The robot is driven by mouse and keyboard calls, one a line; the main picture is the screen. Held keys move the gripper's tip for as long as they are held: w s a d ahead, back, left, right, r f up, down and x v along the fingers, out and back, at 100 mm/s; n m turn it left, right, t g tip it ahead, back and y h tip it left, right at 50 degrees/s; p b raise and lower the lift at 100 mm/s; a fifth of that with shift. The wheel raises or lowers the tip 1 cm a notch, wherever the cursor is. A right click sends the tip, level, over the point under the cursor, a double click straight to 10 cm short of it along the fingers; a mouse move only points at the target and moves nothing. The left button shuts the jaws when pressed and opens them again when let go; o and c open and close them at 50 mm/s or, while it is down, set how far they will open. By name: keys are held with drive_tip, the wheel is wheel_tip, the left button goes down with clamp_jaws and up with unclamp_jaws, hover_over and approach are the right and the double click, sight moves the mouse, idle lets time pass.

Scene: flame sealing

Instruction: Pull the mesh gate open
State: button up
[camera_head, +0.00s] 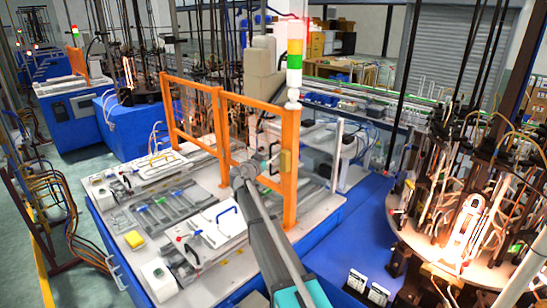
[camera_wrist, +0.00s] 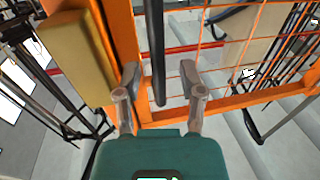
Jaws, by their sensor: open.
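The mesh gate (camera_head: 259,101) has an orange frame and stands upright on the white machine table. Its orange bars and thin mesh (camera_wrist: 242,102) fill the upper right of the wrist view. A dark upright bar, apparently the gate's handle (camera_wrist: 155,45), runs down between my fingers in that view. My gripper (camera_wrist: 160,80) is open, with one finger on each side of the bar; I cannot tell whether either touches it. In the head view my gripper (camera_head: 262,162) is at the right panel, small and partly lost against the background.
A yellowish box (camera_head: 285,162) is fixed to the gate's right post, and in the wrist view this box (camera_wrist: 75,62) is close left of my fingers. Fixtures with blue handles (camera_head: 227,212) lie on the table. A glowing carousel (camera_head: 470,225) stands right.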

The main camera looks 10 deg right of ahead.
drive_tip(key=shift+w+d, duration=0.3)
drive_tip(key=shift+w, duration=0.1)
drive_tip(key=shift+c, duration=0.2)
clamp_jaws()
drive_tip(key=shift+d, duration=0.3)
drive_tip(key=shift+a, duration=0.2)
drive_tip(key=shift+s, duration=0.15)
